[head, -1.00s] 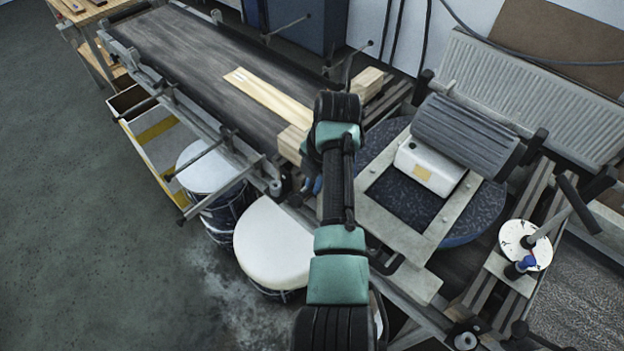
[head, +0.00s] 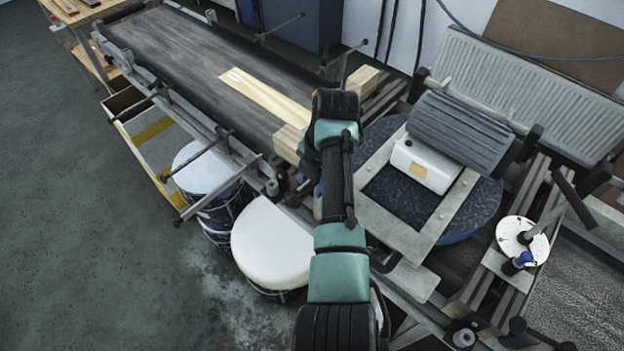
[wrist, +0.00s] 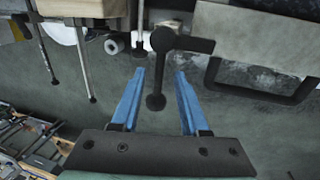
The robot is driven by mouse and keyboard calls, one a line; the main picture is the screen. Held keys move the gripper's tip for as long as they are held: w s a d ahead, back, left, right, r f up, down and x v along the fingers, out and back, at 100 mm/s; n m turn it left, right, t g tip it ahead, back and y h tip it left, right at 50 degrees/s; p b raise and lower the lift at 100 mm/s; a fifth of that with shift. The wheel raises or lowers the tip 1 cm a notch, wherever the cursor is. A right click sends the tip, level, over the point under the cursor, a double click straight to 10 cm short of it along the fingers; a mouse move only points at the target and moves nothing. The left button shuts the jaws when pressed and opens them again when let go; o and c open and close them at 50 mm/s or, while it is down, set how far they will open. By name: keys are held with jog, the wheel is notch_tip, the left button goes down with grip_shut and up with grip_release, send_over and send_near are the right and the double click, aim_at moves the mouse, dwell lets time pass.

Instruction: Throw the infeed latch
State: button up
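A dark T-shaped handle (wrist: 158,72) with a round knob at its lower end shows in the wrist view and looks like the infeed latch. My gripper (wrist: 160,73) is open, with one blue finger on each side of the handle's stem in the picture. I cannot tell whether the stem lies fully between the fingers in depth, and no touch is clear. In the head view my arm hides most of the gripper and the handle, near the frame's edge by the wooden block.
The conveyor belt (head: 180,50) carries a pale board (head: 262,96). Wooden blocks (head: 289,143) stand at its end. White-topped drums (head: 270,243) stand below; the floor at left is clear.

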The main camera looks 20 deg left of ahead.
jog(key=shift+r, duration=0.1)
notch_tip(320, 180, up, 13)
jog(key=s+d+b, duration=0.1)
jog(key=d, duration=0.1)
jog(key=shift+d, duration=0.15)
jog(key=shift+f, duration=0.25)
dwell(0.3)
jog(key=w+r+m+t+y+b, duration=0.1)
jog(key=w+r+m+t+b, duration=0.15)
jog(key=r+m+t, duration=0.65)
jog(key=w+r+m+t+y+b, duration=0.1)
jog(key=w+r+m+t+y, duration=0.15)
jog(key=r+m+t, duration=0.65)
jog(key=s+d+r+m+t+h, duration=0.2)
jog(key=s+d+r+m+t, duration=0.2)
jog(key=s+r, duration=0.5)
jog(key=s+d+r+m+t+h+b, duration=0.1)
jog(key=s+d+r+m+t+h, duration=0.2)
jog(key=s+r+m, duration=0.5)
notch_tip(320, 180, up, 6)
jog(key=shift+s+d+f+m+t+b, duration=0.1)
jog(key=shift+s+d+m+t+b, duration=0.25)
jog(key=shift+s+d+t, duration=0.55)
